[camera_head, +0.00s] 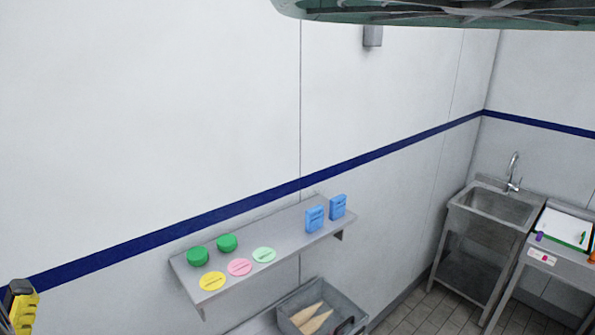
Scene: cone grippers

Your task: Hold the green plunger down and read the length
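I cannot make out a green plunger for certain in the head view. Two round green objects (227,243) stand on a wall shelf (290,222), at its left back; I cannot tell whether either has a plunger. No length reading or scale can be read from here. My gripper cannot be identified in this view. A yellow and black object (22,305) is cut off at the lower left edge, and I cannot tell what it is.
The shelf also holds yellow (212,281), pink (240,267) and pale green (264,255) discs and two blue boxes (314,219). Below is a grey tray (345,296) with tan cone-shaped pieces. A sink (495,207) and a side table (560,262) stand right. Floor (415,310) shows between.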

